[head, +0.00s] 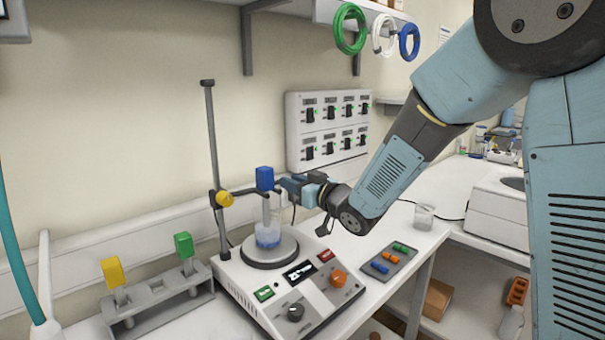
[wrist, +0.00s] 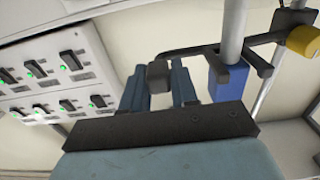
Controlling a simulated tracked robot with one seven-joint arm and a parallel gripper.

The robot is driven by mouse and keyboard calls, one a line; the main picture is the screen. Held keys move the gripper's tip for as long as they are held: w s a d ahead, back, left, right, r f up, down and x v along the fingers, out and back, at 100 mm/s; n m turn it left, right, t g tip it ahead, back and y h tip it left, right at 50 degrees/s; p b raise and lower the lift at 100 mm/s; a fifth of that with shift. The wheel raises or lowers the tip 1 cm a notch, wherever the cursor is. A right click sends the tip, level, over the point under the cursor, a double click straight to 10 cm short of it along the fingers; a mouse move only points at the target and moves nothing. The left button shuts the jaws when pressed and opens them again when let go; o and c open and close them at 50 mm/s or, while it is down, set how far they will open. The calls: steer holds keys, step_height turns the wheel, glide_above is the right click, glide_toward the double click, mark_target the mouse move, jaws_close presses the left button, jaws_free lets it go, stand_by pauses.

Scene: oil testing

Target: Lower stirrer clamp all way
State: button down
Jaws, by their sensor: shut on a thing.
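The stirrer clamp (head: 219,200), with a yellow knob (head: 224,198), sits on a dark upright rod (head: 212,140). In the wrist view the clamp (wrist: 285,28) has a dark bar ending in a dark block (wrist: 159,76). My gripper (head: 287,187) is shut on that block; its fingers (wrist: 158,85) lie on both sides of it. The stirrer's blue head (head: 265,178) is beside my gripper and also shows in the wrist view (wrist: 229,82). Its grey shaft reaches down into a beaker of blue liquid (head: 268,236), which stands on the round plate (head: 271,258) of the white machine.
The machine's front (head: 312,300) has several knobs and buttons. A grey rack (head: 160,298) with yellow-capped and green-capped items stands at left. A small tray (head: 390,264) with coloured pieces lies at right. A switch panel (head: 328,128) is on the wall behind.

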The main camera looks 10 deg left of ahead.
steer(key=shift+f, duration=0.3)
steer(key=c, duration=1.1)
jaws_free()
steer(key=shift+o, duration=0.7)
steer(key=shift+r, duration=0.1)
steer(key=shift+s+d, duration=0.25)
steer(key=shift+d, duration=0.3)
steer(key=v, duration=1.2)
steer(key=shift+s+d, duration=0.2)
